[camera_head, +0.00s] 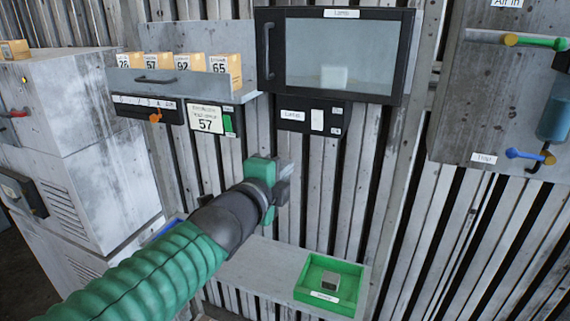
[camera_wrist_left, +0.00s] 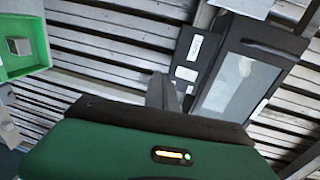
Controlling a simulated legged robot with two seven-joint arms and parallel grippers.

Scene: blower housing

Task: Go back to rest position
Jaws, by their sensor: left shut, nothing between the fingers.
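My left arm comes in from the lower left in the head view. Its gripper (camera_head: 284,182) is shut and empty, held in the air in front of the slatted wall, below the dark-framed glass-door cabinet (camera_head: 342,50). In the left wrist view the closed fingers (camera_wrist_left: 161,92) stick up beyond the green gripper body, with nothing between them. The gripper appears apart from the cabinet and the shelf. My right gripper is not in view.
A green tray (camera_head: 352,302) with a small grey block (camera_head: 330,280) sits on a low shelf (camera_head: 262,268). Several numbered orange boxes (camera_head: 225,68) stand in a metal holder at upper left. A panel with coloured valve handles (camera_head: 465,80) is on the right. A grey cabinet (camera_head: 75,130) stands left.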

